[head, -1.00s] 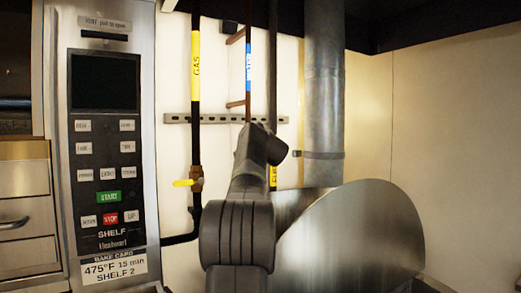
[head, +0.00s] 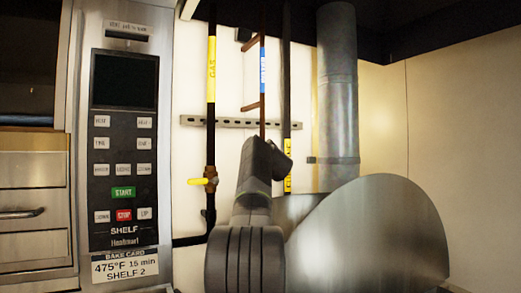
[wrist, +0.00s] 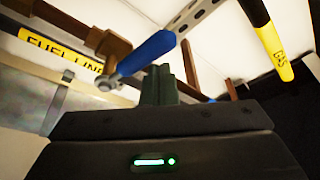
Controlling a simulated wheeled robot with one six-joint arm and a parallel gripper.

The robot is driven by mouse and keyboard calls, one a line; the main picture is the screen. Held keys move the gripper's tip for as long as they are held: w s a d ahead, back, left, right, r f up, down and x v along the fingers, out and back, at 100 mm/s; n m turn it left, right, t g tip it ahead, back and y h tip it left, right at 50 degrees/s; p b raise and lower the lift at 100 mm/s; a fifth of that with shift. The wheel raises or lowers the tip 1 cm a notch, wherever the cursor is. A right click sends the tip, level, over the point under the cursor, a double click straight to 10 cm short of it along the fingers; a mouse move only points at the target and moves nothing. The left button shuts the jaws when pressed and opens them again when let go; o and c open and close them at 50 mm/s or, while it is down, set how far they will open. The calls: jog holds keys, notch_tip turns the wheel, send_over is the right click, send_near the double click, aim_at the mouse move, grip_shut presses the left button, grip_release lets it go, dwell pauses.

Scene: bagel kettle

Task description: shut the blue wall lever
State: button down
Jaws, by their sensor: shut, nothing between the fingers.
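The blue lever (wrist: 147,52) shows in the wrist view, slanting from a brown valve body (wrist: 112,48) at its left up to the right. My gripper (wrist: 165,72) is shut and empty, with its dark fingers just below the lever's blue handle. I cannot tell whether they touch it. In the head view, the lever and the gripper's tips are hidden behind my arm. The copper pipe with a blue label (head: 263,70) runs down the wall behind my arm there.
A yellow-labelled gas pipe (head: 211,70) with a yellow lever (head: 197,181) stands left of my arm. A yellow-labelled fuel line (head: 287,178) is close on the right. A wide grey duct (head: 338,90) and a curved metal sheet (head: 375,235) stand farther right. The oven panel (head: 123,150) is at left.

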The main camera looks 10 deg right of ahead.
jog(key=shift+a+f+b, duration=0.2)
jog(key=shift+f+b, duration=0.2)
jog(key=shift+f, duration=0.35)
jog(key=shift+f, duration=0.35)
jog(key=r+b+v, duration=0.1)
jog(key=b+v, duration=0.5)
jog(key=v, duration=0.8)
